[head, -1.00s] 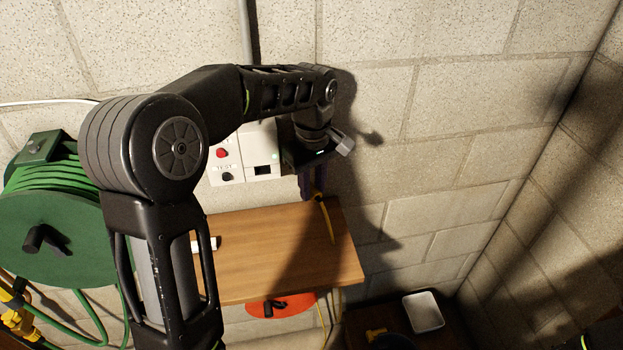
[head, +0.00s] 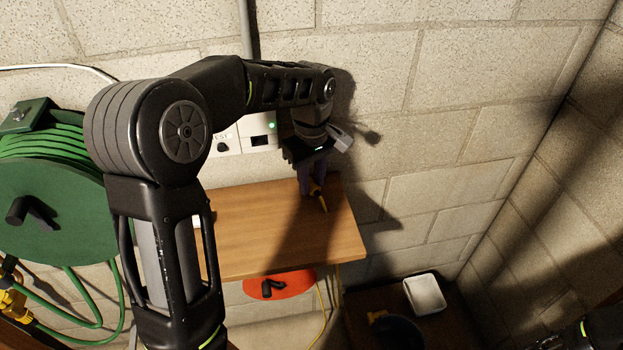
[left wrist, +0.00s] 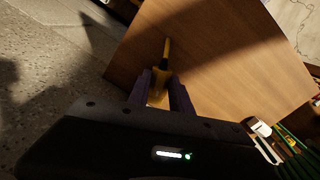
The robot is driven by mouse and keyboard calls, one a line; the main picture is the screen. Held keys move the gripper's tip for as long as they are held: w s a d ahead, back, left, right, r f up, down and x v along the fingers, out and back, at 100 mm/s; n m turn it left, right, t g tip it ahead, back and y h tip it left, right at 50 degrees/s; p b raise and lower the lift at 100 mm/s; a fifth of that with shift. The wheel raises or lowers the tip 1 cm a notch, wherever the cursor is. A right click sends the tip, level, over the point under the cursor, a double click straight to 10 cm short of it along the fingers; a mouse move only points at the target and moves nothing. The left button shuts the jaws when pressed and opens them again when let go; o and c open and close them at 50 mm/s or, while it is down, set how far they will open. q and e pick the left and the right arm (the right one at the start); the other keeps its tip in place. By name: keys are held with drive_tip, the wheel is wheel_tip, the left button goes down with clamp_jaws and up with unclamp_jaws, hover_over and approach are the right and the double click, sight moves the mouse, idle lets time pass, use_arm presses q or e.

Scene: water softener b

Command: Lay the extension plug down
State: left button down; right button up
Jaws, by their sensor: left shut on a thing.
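My left gripper (head: 311,190) points down over the back right part of a wooden shelf (head: 245,245), close to the wall. Its purple fingers are shut on the yellow extension plug (head: 318,189). In the left wrist view the plug (left wrist: 160,78) sits between the two fingers (left wrist: 160,92), its narrow end pointing away over the wood. I cannot tell whether the plug touches the shelf. The gripper and its shadow hide part of it. My right gripper is out of view; only part of a dark arm shows at the bottom right.
A wall box with a socket (head: 260,142) is just left of the gripper. A green cable reel (head: 50,220) stands left, and an orange reel (head: 280,284) is below the shelf. A white tray (head: 425,294) lies lower right. The shelf's front middle is clear.

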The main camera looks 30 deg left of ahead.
use_arm(q)
drive_tip(key=shift+f, duration=0.2)
drive_tip(key=shift+f+b, duration=0.55)
drive_tip(key=shift+f, duration=0.2)
drive_tip(key=c, duration=1.1)
unclamp_jaws()
drive_tip(key=shift+r, duration=0.1)
wheel_tip(320, 180, up, 8)
drive_tip(key=shift+f, duration=0.15)
